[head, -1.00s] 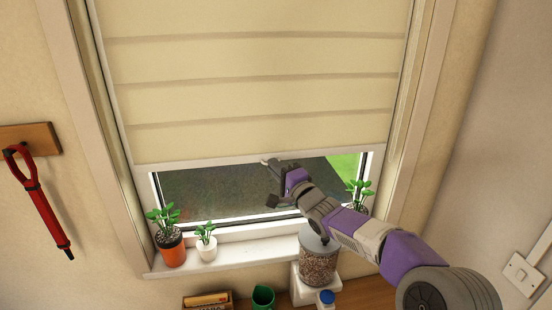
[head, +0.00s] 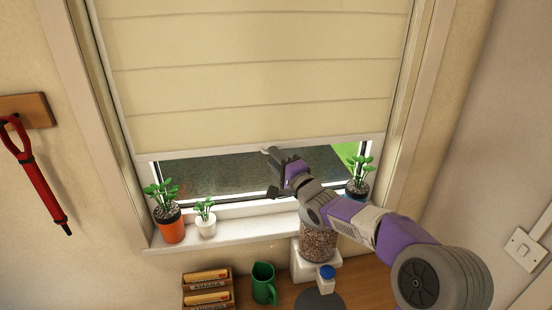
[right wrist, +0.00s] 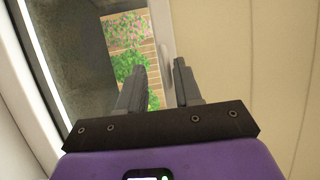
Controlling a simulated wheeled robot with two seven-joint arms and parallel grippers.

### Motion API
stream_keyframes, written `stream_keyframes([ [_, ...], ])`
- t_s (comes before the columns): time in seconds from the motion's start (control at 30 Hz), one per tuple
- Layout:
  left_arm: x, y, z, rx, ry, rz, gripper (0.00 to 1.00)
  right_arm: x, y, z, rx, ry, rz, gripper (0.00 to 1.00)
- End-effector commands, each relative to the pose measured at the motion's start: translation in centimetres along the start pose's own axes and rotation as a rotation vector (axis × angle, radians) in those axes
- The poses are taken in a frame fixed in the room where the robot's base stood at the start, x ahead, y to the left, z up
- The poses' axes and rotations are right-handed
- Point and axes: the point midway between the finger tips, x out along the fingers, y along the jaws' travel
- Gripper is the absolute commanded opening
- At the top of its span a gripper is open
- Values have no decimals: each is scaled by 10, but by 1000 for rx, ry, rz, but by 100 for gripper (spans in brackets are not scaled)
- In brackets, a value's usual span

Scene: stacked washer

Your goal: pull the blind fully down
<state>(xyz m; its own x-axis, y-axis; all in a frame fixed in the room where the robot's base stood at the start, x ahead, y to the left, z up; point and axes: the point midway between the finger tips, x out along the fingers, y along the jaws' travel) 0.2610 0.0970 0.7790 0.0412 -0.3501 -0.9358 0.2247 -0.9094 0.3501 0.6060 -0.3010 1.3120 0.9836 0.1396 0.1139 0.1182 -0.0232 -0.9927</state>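The cream blind (head: 255,85) hangs over most of the window, its bottom rail (head: 220,152) above the sill with a strip of glass showing below. A small pale pull handle (head: 268,149) is at the middle of the rail, partly hidden by my right gripper (head: 277,158). In the right wrist view, the rail (right wrist: 160,35) runs up the picture. My left gripper is not in view.
On the sill (head: 235,231) stand an orange pot plant (head: 171,231), a white pot plant (head: 205,226) and a third plant (head: 357,188) at right. Below are a jar (head: 317,243), a green jug (head: 263,283) and a bottle (head: 326,279). A red umbrella (head: 40,190) hangs left.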

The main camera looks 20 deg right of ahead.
Motion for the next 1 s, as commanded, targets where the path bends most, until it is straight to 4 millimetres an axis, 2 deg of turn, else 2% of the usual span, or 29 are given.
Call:
stream_keyframes([
  [0.27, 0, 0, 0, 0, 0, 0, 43, -2, -3, 0, -2, 1, -6, 34],
  [0.37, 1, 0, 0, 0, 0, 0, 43, -12, -3, -1, -3, 2, -7, 34],
  [0.7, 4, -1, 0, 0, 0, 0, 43, -64, -2, -1, -3, 2, -4, 34],
  [0.83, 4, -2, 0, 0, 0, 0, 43, -74, -2, 0, -2, 1, -4, 34],
  [1.0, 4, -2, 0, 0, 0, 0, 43, -76, -1, 0, -1, 0, -4, 34],
])
